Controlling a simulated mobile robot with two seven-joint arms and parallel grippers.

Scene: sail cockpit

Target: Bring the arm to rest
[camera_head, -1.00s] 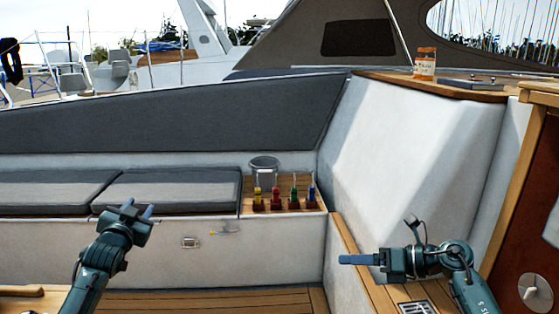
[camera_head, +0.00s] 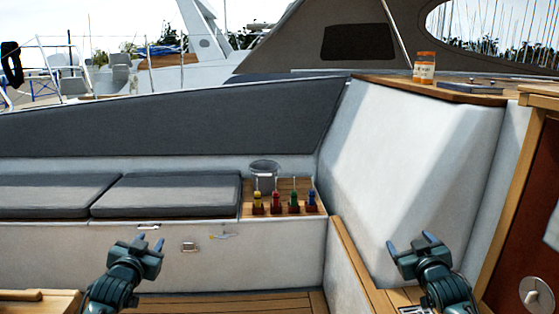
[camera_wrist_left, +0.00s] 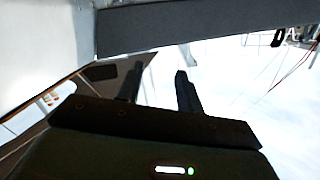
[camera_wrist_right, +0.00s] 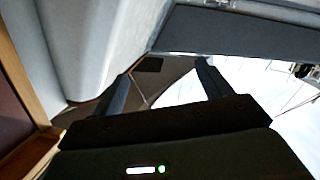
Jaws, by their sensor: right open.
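My left gripper (camera_head: 150,240) is at the lower left of the head view, in front of the bench's white face. Its two fingers stand apart with nothing between them, as the left wrist view (camera_wrist_left: 160,85) also shows. My right gripper (camera_head: 408,243) is at the lower right, in front of the white cockpit wall. Its fingers are apart and empty, and the right wrist view (camera_wrist_right: 165,85) shows the same gap. Both grippers point up and away from me and touch nothing that I can see.
A wooden shelf (camera_head: 300,213) at the bench's end holds several coloured-handled tools and a grey cup (camera_head: 264,167). Dark cushions (camera_head: 165,193) lie on the bench. An orange-capped jar (camera_head: 424,68) stands on the wooden ledge (camera_head: 440,90) at upper right. The space between my grippers is clear.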

